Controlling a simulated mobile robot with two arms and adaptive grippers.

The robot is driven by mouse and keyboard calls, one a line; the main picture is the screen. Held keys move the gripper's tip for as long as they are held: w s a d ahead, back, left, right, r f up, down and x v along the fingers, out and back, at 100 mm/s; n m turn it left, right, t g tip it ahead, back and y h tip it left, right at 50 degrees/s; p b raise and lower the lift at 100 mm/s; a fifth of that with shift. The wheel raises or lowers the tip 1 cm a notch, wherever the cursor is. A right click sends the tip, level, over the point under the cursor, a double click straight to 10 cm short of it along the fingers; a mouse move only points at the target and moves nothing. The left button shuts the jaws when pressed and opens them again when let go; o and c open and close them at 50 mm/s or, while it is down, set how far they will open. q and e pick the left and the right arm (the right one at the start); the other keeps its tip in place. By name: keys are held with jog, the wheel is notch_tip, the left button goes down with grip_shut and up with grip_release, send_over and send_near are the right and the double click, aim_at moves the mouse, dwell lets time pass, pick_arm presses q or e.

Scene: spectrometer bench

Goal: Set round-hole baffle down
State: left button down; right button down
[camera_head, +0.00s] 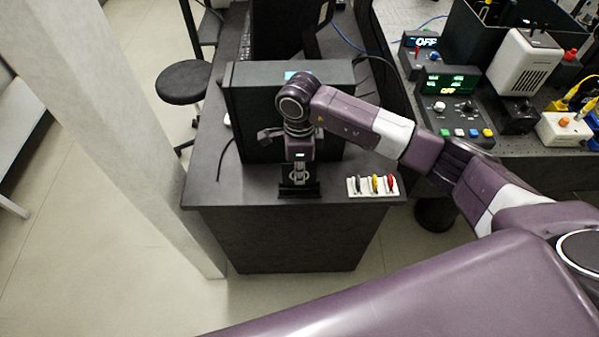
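My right gripper (299,190) points down at the front of the dark desk, seen from above and behind. Its dark fingers blend with the dark desktop, and I cannot tell whether they are open or shut on something. I cannot make out the round-hole baffle for sure; a dark shape at the fingertips may be fingers or a held piece. To the right of the gripper a white rack (352,187) holds several small upright pieces, among them a black, a yellow and a red one. My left gripper is not in view.
A dark box-shaped instrument (245,110) stands right behind the gripper. The dark desk (215,185) has free room to the left of the gripper, with a thin cable on it. A bench with control boxes (455,110) stands at the right, and a black stool (184,82) at the left.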

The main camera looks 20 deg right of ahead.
jog(key=shift+f, duration=0.1)
jog(key=c, duration=2.2)
grip_release()
jog(key=shift+o, duration=0.2)
jog(key=shift+r, duration=0.25)
notch_tip(320, 180, up, 11)
jog(key=b, duration=0.3)
jog(key=shift+f, duration=0.2)
jog(key=shift+r, duration=0.6)
